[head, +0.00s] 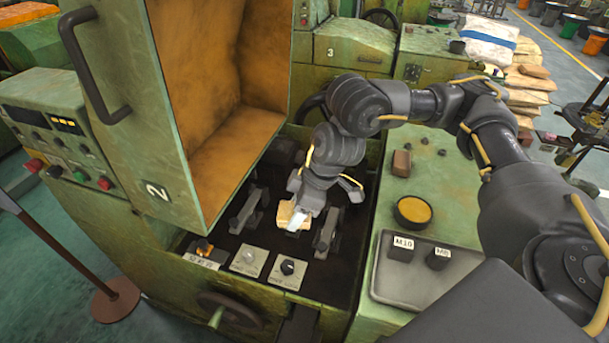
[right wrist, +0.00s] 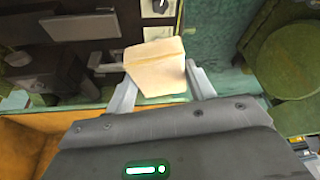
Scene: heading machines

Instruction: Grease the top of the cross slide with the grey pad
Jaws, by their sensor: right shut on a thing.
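My right gripper (head: 301,208) reaches down into the open bay of green machine 2. It is shut on a pale cream block-like pad (head: 287,214), which looks cream rather than grey. In the right wrist view the pad (right wrist: 155,66) sits between the two fingers of the right gripper (right wrist: 162,84). The dark bed (head: 265,226) lies below, with a grey metal bar (head: 247,210) left of the pad and another (head: 327,233) right of it. I cannot tell which part is the cross slide, or whether the pad touches it. My left gripper is not in view.
The raised guard (head: 135,110) stands at the left of the bay. On the green top at right are a brown block (head: 401,163), a round tin of yellow-orange stuff (head: 413,211) and a tray (head: 400,290) with blocks marked M10 and M8. Labelled plates (head: 287,272) line the bay's front.

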